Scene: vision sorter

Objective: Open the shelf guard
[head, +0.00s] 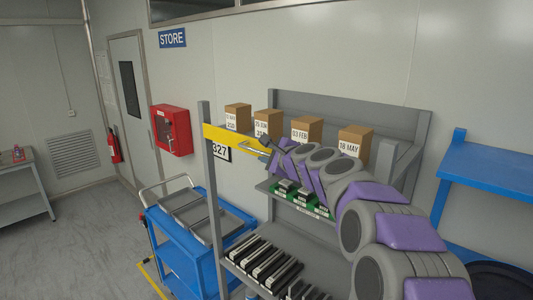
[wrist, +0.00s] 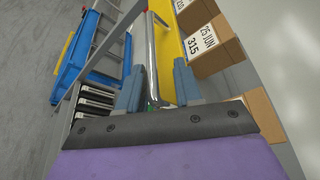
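The shelf guard is a yellow bar (head: 235,137) across the upper front of the shelf unit, with a metal handle on its face. In the wrist view the yellow guard (wrist: 172,45) runs beside the handle (wrist: 162,60). My gripper (head: 262,148) is at the handle near the guard's right part. In the wrist view my gripper (wrist: 158,80) has its two blue-grey fingers apart, one on each side of the handle. A gap shows between the left finger and the handle. The guard's right end is hidden behind my arm in the head view.
Several cardboard boxes with date labels (head: 303,130) stand on the top shelf behind the guard. Lower shelves hold green-based items (head: 287,188) and dark modules (head: 262,262). A blue cart (head: 185,232) stands close on the left, a blue rack (head: 485,170) on the right.

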